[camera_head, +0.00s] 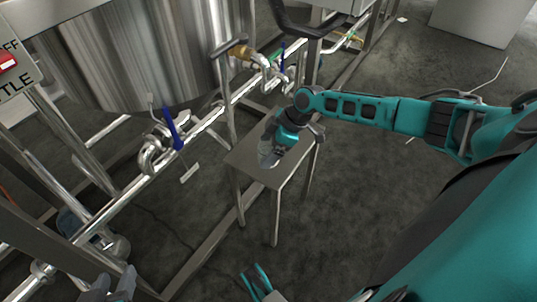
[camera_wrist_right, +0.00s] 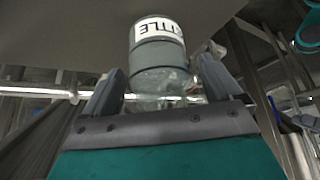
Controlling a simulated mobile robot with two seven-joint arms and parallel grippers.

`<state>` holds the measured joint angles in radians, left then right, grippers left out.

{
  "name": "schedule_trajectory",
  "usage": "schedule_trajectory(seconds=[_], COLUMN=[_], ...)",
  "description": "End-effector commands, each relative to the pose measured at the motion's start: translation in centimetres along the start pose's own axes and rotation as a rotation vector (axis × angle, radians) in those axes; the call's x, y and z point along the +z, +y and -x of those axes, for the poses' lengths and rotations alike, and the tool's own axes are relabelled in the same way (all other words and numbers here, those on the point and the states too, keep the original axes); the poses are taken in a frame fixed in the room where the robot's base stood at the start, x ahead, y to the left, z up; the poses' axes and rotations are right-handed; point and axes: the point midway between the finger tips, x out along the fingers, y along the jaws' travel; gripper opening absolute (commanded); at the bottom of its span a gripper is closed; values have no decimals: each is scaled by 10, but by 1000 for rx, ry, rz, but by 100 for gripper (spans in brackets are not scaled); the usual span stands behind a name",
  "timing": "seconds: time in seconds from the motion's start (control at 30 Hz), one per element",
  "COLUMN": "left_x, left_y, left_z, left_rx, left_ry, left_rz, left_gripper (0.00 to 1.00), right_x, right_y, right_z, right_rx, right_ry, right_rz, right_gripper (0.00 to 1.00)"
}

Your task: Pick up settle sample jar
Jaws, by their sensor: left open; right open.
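The settle sample jar (camera_wrist_right: 157,52) is a clear jar with a grey band and a white label whose visible letters read "TTLE". In the right wrist view it appears between the two fingers of my right gripper (camera_wrist_right: 160,78), which are open on either side of it. In the head view my right gripper (camera_head: 270,158) is low over a small metal table (camera_head: 245,158), and the jar is mostly hidden there by the gripper. Whether the fingers touch the jar is unclear. My left gripper (camera_head: 110,287) is at the bottom left, open and empty, away from the table.
A large steel tank (camera_head: 135,55) stands behind, with pipes and a blue-handled valve (camera_head: 173,130) in front. A sign ending in "TLE" with a red switch (camera_head: 8,62) is at the left edge. The dark floor (camera_head: 350,200) right of the table is clear.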

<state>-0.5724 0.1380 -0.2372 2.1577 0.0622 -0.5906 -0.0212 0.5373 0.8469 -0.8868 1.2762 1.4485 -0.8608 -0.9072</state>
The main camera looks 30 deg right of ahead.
Motion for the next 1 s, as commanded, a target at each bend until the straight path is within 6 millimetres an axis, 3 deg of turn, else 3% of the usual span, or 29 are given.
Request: schedule_trajectory(seconds=[0.1,0.73,1.0], left_x=[-5,-1,-1], left_y=[0,-1,-2], left_z=[1,-1,0], left_rx=[0,-3,-4], left_ry=[9,3,2], left_rz=[-1,0,0], left_gripper=[43,43,43], right_x=[0,0,-1], right_y=[0,0,0], right_z=[1,1,2], right_rx=[0,-1,0], right_ry=[0,0,0], right_rz=[0,0,0], right_gripper=[91,31,30])
